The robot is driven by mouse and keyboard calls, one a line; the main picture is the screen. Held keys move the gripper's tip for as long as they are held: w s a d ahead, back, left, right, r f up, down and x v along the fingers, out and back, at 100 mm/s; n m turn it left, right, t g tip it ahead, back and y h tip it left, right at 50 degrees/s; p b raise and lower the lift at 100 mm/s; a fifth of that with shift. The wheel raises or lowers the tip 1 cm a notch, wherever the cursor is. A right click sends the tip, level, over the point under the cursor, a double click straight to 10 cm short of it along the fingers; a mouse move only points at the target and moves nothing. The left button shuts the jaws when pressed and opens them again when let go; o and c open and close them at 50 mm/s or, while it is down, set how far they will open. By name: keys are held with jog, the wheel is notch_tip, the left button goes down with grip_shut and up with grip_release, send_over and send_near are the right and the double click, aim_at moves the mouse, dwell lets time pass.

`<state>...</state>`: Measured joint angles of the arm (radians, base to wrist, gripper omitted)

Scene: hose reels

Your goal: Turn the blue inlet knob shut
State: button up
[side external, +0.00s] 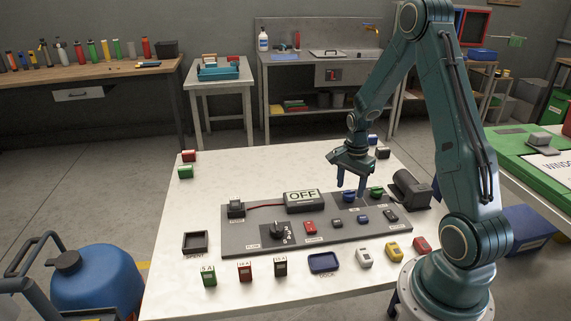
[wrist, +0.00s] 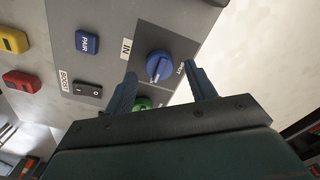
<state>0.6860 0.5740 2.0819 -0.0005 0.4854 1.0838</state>
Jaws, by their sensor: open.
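The blue inlet knob (wrist: 160,64) sits on a dark square of the grey panel, beside a label reading IN. A pale pointer mark on it points toward the lower edge of the wrist view. In the side view the knob (side external: 348,198) is low between my finger tips and partly covered. My gripper (side external: 351,190) is open and points down over the knob. In the wrist view my gripper (wrist: 160,72) has one finger on each side of the knob, with visible gaps. Contact with the panel cannot be told.
A green knob (side external: 376,192) is close beside the blue one, partly hidden by my gripper in the wrist view. A dark cylinder (side external: 411,189) stands at the right.

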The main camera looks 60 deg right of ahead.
jog(key=shift+f, duration=0.9)
jog(key=shift+c, duration=0.3)
jog(key=c, duration=0.9)
jog(key=shift+c, duration=0.2)
